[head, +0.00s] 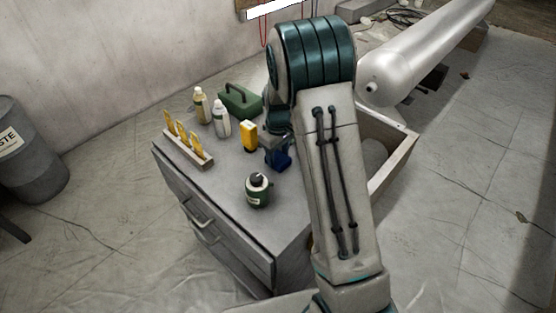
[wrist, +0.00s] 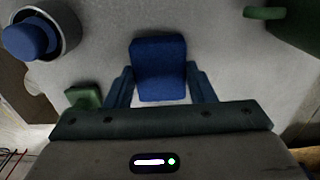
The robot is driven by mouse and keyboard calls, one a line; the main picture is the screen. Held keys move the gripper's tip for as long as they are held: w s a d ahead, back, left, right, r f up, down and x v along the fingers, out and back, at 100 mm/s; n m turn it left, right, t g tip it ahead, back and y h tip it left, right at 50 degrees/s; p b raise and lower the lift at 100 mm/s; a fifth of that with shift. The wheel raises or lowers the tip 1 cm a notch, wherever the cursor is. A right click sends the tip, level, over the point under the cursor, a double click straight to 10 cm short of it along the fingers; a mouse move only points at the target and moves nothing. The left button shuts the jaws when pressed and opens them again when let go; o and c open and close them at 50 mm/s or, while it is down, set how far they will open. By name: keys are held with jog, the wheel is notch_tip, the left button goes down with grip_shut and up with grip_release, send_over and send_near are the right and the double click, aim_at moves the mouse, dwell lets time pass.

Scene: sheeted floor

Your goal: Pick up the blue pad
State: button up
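The blue pad (wrist: 158,70) is a small dark-blue block with rounded edges. In the wrist view it lies between the two blue fingers of my gripper (wrist: 160,72), with its far end beyond the fingertips. A finger runs close along each side, with little or no gap. I cannot tell whether they press on it. In the head view my gripper (head: 280,157) is low over the right part of the grey cabinet top, partly hidden by my arm. I cannot separate the pad from the dark-blue fingers there.
The front of the top has free room.

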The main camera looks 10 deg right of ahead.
aim_at(278, 157)
notch_tip(278, 157, up, 10)
jog(key=shift+p, duration=0.3)
dwell(0.4)
